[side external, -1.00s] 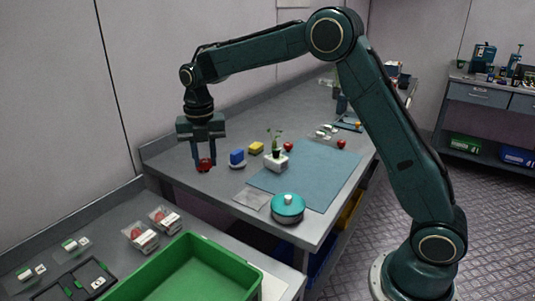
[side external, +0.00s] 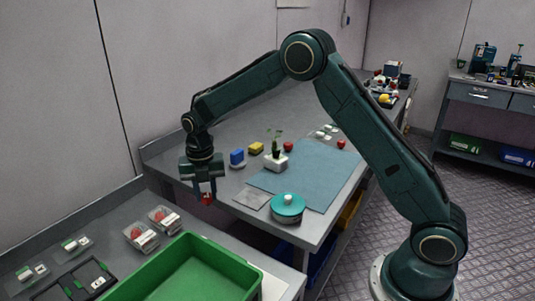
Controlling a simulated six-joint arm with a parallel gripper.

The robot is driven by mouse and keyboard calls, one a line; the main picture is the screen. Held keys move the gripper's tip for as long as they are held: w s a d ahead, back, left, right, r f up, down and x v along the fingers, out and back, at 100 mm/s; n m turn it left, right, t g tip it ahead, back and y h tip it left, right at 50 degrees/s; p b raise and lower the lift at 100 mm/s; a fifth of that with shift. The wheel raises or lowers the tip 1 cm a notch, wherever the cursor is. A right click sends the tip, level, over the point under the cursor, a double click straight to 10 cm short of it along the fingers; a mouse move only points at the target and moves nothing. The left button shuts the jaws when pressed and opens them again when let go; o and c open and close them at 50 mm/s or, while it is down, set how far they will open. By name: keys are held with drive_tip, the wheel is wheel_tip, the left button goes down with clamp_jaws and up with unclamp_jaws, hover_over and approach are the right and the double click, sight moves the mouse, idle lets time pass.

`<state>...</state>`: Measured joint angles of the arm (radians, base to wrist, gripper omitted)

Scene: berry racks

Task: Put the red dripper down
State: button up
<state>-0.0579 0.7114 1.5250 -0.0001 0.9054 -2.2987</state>
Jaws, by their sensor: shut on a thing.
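The red dripper (side external: 206,198) is a small red piece between the fingertips of my gripper (side external: 206,195). My gripper points down and is shut on it. It is near the left front edge of the grey table (side external: 180,172), left of the grey square pad (side external: 252,198). The fingers hide part of the dripper. I cannot tell how high it is above the table.
A blue block (side external: 237,157), a yellow block (side external: 256,148) and a white pot with a seedling (side external: 276,162) stand behind. A teal-lidded pot (side external: 287,207) stands at the front of the blue mat (side external: 320,175). A green crate (side external: 190,268) and clear berry boxes (side external: 141,236) are on the lower bench.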

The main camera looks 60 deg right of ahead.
drive_tip(key=shift+f, duration=4.9)
drive_tip(key=shift+f, duration=0.15)
drive_tip(key=o, duration=0.9)
drive_tip(key=shift+o, duration=0.2)
drive_tip(key=shift+r, duration=0.2)
wheel_tip(320, 180, up, 11)
drive_tip(key=shift+r, duration=0.5)
